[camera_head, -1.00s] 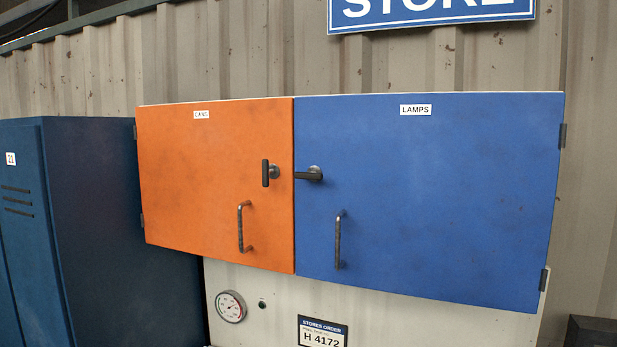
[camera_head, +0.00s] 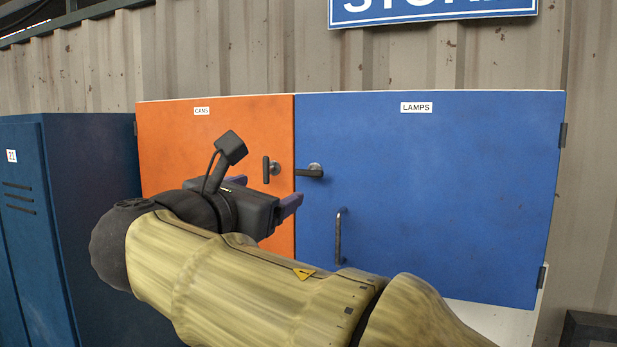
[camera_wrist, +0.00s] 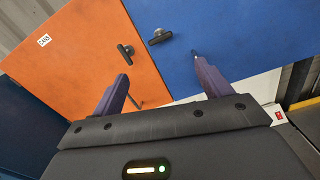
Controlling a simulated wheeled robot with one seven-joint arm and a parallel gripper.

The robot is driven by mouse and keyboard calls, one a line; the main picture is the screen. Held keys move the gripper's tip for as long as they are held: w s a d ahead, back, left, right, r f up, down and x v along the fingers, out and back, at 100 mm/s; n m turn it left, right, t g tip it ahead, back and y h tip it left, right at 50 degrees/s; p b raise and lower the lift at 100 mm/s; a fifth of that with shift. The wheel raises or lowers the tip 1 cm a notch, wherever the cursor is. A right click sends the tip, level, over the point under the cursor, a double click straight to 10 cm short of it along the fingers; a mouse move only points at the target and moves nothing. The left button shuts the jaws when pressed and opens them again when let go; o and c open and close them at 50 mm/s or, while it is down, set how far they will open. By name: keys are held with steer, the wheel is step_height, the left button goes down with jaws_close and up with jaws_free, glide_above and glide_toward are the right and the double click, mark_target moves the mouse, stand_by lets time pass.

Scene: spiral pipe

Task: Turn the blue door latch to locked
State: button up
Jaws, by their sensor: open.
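The blue door (camera_head: 440,190), labelled LAMPS, is shut. Its dark latch (camera_head: 309,172) lies level, its lever pointing left from a round hub to the seam with the orange door. In the wrist view the blue door latch (camera_wrist: 160,37) shows beyond and between the fingertips. My gripper (camera_head: 266,192) is open and empty in front of the orange door, left of and slightly below the blue latch, apart from it. In the wrist view my gripper (camera_wrist: 161,70) has both fingers spread, pointing to the doors.
The orange door (camera_head: 215,130), labelled CANS, has its own latch (camera_head: 270,168) hanging upright beside the blue one. A bar handle (camera_head: 339,236) stands out from the blue door below its latch. A dark blue locker (camera_head: 90,200) stands at left.

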mark_target(308, 175)
steer(key=shift+w, duration=0.15)
steer(key=p+x, duration=0.7)
steer(key=x, duration=1)
steer(key=shift+w+d+f, duration=0.1)
steer(key=shift+w+f, duration=0.05)
steer(key=shift+w, duration=0.05)
steer(key=c, duration=1)
